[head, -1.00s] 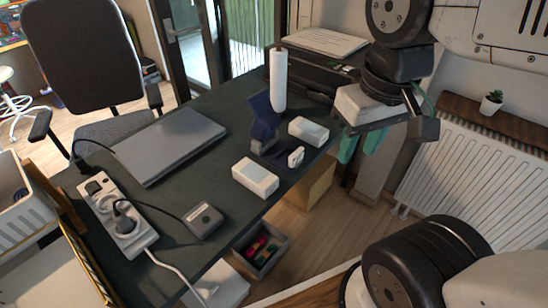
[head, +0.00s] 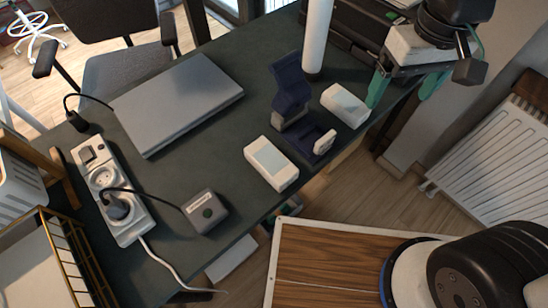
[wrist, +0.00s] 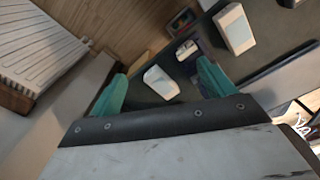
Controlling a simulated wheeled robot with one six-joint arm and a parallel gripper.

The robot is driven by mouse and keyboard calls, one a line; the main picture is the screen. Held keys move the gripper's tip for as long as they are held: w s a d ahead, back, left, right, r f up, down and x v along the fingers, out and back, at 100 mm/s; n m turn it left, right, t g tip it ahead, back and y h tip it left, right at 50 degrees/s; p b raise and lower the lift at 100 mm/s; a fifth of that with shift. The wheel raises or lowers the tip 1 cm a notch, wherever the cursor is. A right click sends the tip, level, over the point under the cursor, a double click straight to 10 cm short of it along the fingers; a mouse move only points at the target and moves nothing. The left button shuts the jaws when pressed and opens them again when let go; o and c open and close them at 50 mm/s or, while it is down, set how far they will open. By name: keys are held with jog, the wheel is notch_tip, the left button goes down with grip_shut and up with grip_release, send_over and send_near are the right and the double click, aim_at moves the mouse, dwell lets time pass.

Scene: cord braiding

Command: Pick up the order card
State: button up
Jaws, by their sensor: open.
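I cannot make out a thing that is surely the order card. A small white upright piece (head: 325,142) with a dark mark stands at the dark blue holder (head: 290,90) on the desk; it also shows in the wrist view (wrist: 186,50). My gripper (head: 405,92) is open and empty at the desk's right edge, right of a white box (head: 346,105). In the wrist view its teal fingers are spread (wrist: 162,88), with that white box (wrist: 160,82) seen between them, farther off.
A second white box (head: 271,164), a closed laptop (head: 178,100), a power strip (head: 110,192) and a grey cube (head: 206,211) are on the dark desk (head: 165,165). A white cylinder (head: 317,38) stands behind the holder. A radiator (head: 490,165) is at right.

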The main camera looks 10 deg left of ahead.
jog(key=a+f+n, duration=0.3)
jog(key=a+f, duration=0.6)
jog(key=a, duration=0.5)
jog(key=n+g+h, duration=0.1)
jog(key=n, duration=0.2)
send_over(270, 159)
notch_tip(270, 159, down, 6)
jog(key=shift+f, duration=0.2)
notch_tip(270, 159, down, 7)
jog(key=shift+f, duration=0.55)
jog(key=c, duration=1.1)
